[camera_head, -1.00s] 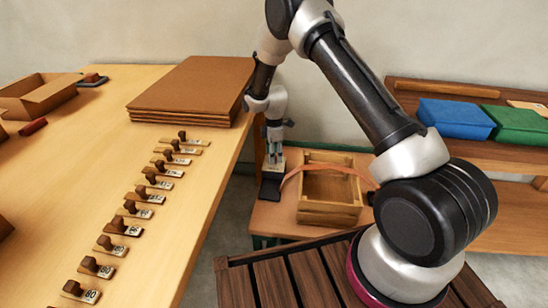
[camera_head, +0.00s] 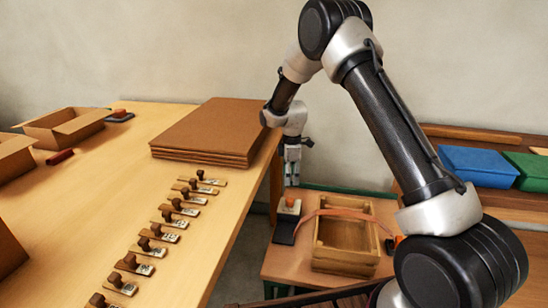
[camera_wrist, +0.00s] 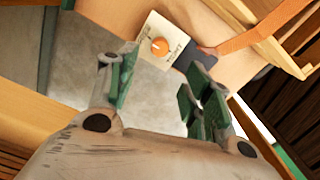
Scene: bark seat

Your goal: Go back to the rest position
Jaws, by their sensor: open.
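My gripper (camera_head: 292,178) hangs in the gap between the long table and the low bench, its fingers pointing down. In the wrist view its green-padded fingers (camera_wrist: 160,85) are apart with nothing between them. Below it, a white block with an orange knob (camera_head: 289,205) stands at one end of a dark pad (camera_head: 285,232) on the low bench. In the wrist view the knobbed white block (camera_wrist: 165,40) lies just beyond the fingertips, apart from them.
A wooden crate (camera_head: 345,262) with an orange strap (camera_head: 335,213) across it stands right of the pad on the bench (camera_head: 287,266). The long table (camera_head: 105,205) holds a row of several knobbed stamps (camera_head: 157,233) and stacked brown boards (camera_head: 215,130). Blue (camera_head: 478,165) and green bins sit on a shelf.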

